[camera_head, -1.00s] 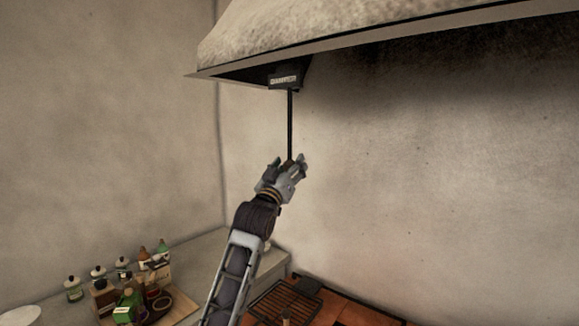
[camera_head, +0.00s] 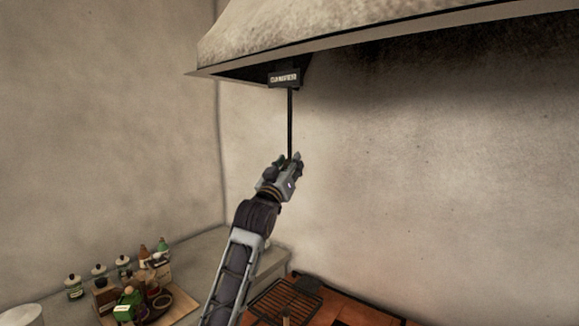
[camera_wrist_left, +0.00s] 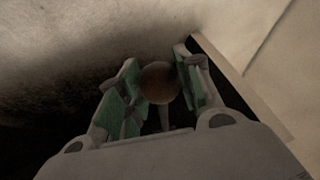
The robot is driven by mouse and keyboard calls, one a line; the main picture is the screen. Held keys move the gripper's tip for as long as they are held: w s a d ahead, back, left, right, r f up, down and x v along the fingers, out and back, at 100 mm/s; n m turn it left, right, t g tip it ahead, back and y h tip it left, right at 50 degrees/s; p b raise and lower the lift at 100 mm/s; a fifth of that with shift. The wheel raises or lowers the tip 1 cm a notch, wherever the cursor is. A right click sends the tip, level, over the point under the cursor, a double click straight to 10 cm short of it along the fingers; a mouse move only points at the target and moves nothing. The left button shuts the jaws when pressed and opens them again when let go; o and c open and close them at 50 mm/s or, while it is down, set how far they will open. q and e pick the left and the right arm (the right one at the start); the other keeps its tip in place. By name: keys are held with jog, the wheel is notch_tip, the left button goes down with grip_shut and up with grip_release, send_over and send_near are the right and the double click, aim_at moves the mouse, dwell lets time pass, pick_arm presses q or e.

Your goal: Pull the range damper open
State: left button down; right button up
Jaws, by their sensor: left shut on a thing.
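The range damper shows as a small dark box with a pale label (camera_head: 284,78) under the hood, with a thin black rod (camera_head: 290,122) hanging straight down from it. My left gripper (camera_head: 292,160) is at the rod's lower end, shut on the pull. In the left wrist view a round brown knob (camera_wrist_left: 159,82) sits between the two green-padded fingers of the left gripper (camera_wrist_left: 156,95). In the head view the knob is hidden by the fingers. My right gripper is in neither view.
The pale range hood (camera_head: 350,35) overhangs above, with its lower edge close over the box. Below are a black grate (camera_head: 273,302) on an orange-red tiled top and a wooden tray (camera_head: 184,305) with bottles and jars at the left. The wall behind is bare.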

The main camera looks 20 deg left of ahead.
pick_arm(q)
jog(key=shift+f, duration=0.6)
notch_tip(320, 180, down, 7)
jog(key=b, duration=0.3)
jog(key=shift+r, duration=0.2)
jog(key=c, duration=1.3)
grip_release()
jog(key=shift+w, duration=0.1)
jog(key=o, duration=0.3)
jog(key=shift+r, duration=0.1)
jog(key=shift+o, duration=0.2)
jog(key=v, duration=1.2)
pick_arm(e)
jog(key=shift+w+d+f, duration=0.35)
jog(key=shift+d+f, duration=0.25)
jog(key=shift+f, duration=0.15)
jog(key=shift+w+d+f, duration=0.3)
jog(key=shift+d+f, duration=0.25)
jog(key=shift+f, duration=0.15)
